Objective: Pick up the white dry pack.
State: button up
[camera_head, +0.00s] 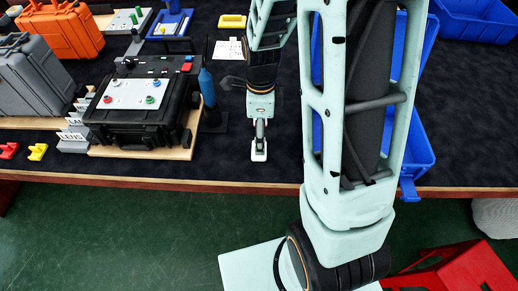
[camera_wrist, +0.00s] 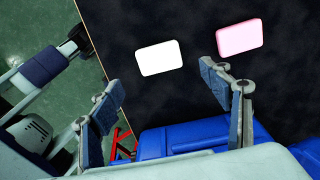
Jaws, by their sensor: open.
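The white dry pack (camera_wrist: 160,58) lies flat on the dark tabletop in the wrist view, a plain white rounded rectangle. It shows ahead of and between the fingers of my gripper (camera_wrist: 160,79), which are spread wide with nothing between them. In the head view my gripper (camera_head: 260,128) points down near the table's front edge. A small white shape (camera_head: 259,153) shows at its tip there, probably the pack, though I cannot tell how much height separates them. A pink pack (camera_wrist: 239,36) lies to the right of the white one in the wrist view.
Blue bins (camera_head: 418,150) stand right of my gripper, partly behind my arm; one blue bin (camera_wrist: 195,140) shows low in the wrist view. A black case (camera_head: 140,128) and a blue bottle (camera_head: 207,88) stand left. The table's front edge (camera_head: 225,187) is close.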

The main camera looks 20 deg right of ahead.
aim_at(255, 159)
jog(key=f, duration=0.6)
jog(key=shift+a+f+b, duration=0.2)
jog(key=shift+f+b, duration=0.1)
jog(key=c, duration=1)
jog(key=shift+c, duration=0.2)
jog(key=shift+r, duration=0.15)
